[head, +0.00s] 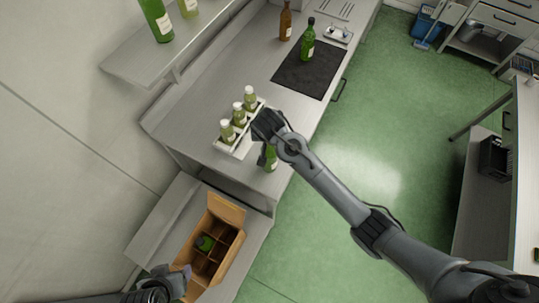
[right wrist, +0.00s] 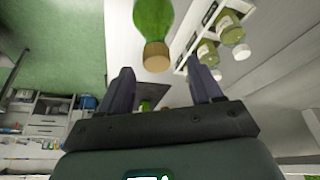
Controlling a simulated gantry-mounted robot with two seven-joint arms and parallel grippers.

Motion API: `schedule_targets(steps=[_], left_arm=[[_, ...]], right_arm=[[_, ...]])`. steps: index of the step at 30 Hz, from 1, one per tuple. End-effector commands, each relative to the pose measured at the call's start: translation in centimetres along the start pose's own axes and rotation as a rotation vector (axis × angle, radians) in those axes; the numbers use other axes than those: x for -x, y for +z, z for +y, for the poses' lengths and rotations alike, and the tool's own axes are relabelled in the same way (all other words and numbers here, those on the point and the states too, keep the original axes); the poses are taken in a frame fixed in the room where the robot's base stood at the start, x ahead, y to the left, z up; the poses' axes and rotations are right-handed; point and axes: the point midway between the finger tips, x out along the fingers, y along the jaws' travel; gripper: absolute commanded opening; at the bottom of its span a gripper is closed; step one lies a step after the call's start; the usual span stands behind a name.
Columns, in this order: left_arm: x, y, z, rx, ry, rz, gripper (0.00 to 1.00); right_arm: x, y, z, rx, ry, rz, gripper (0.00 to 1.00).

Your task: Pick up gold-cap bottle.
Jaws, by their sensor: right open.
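The gold-cap bottle (right wrist: 153,22) is green glass, and its gold cap (right wrist: 157,58) points toward my right gripper (right wrist: 161,66) in the right wrist view. The cap lies in line with the gap between the two fingers; I cannot tell whether they touch it. In the head view the green bottle (head: 271,159) stands near the counter's front edge, partly hidden by my right gripper (head: 264,150), which is open. My left gripper (head: 166,284) is at the bottom left beside the cardboard box (head: 222,210); its finger opening is unclear.
A white rack (head: 243,143) with white-capped bottles (head: 239,114) stands just left of the gold-cap bottle. A dark mat (head: 304,72) holds another green bottle (head: 307,42), with a brown bottle (head: 285,22) behind. The divided box holds a dark green bottle (head: 205,243). Green floor lies right.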

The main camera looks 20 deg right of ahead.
Motion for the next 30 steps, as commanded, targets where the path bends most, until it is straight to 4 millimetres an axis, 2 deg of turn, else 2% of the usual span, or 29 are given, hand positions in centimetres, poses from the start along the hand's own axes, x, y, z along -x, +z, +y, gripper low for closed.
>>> schedule_targets(steps=[7, 16, 26, 27, 30], left_arm=[[0.5, -0.1, -0.3, -0.008, -0.008, -0.001, 0.64], [1.5, -0.5, -0.3, -0.008, -0.009, 0.001, 0.64], [1.5, -0.6, -0.1, 0.001, -0.002, 0.002, 0.64], [1.5, -0.6, -0.1, 0.002, -0.001, 0.003, 0.64], [1.5, -0.6, -0.1, 0.004, 0.001, 0.003, 0.64]], right_arm=[[-1.3, 0.1, 0.2, 0.001, 0.002, -0.002, 0.65], [-5.0, 0.4, 0.4, 0.001, 0.003, -0.001, 0.65], [-5.8, 0.5, 0.3, 0.000, 0.000, 0.000, 0.65], [-5.8, 0.5, 0.3, 0.000, 0.000, 0.000, 0.63], [-5.7, 0.5, 0.3, 0.000, 0.000, 0.000, 0.48]])
